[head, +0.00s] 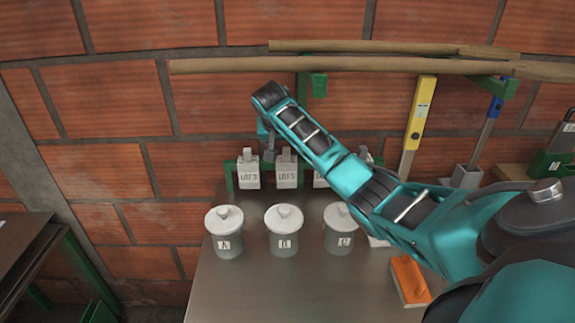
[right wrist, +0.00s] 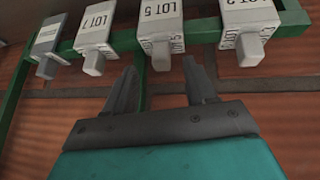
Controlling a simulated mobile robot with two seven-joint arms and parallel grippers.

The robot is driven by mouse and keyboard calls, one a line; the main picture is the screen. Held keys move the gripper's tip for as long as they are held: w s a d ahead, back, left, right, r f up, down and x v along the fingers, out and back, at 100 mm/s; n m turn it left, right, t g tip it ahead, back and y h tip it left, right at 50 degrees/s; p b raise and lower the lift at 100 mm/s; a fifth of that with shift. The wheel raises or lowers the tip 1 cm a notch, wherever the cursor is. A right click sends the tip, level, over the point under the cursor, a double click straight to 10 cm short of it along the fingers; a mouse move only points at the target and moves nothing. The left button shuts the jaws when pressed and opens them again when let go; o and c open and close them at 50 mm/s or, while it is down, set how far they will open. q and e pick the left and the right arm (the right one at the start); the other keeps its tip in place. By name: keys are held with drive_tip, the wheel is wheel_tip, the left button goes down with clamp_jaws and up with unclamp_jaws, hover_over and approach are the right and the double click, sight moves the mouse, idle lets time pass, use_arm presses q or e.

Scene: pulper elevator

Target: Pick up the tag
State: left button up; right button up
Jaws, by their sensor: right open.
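Several white lot tags with small top knobs hang in a row on a green rack (head: 229,179) against the brick wall. In the head view I see the LOT 3 tag (head: 248,178) and the LOT 5 tag (head: 287,178); a third tag (head: 320,179) is partly behind my arm. My right gripper (head: 268,156) is above the row, near the LOT 5 tag. In the right wrist view, its open fingers (right wrist: 160,76) point at the LOT 5 tag (right wrist: 163,18), whose knob lies between the fingertip lines. The LOT 7 tag (right wrist: 96,25) is beside it. My left gripper is out of view.
Lidded grey jars A (head: 229,245), B (head: 285,243) and C (head: 338,241) stand on the metal table (head: 290,295) before the rack. An orange brush (head: 410,280) lies at right. A yellow level (head: 419,115) leans on the wall. Wooden poles (head: 330,66) run above.

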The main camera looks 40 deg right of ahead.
sight(286, 151)
drive_tip(key=shift+x, duration=1.7)
drive_tip(key=shift+w, duration=0.1)
drive_tip(key=shift+c, duration=0.2)
clamp_jaws()
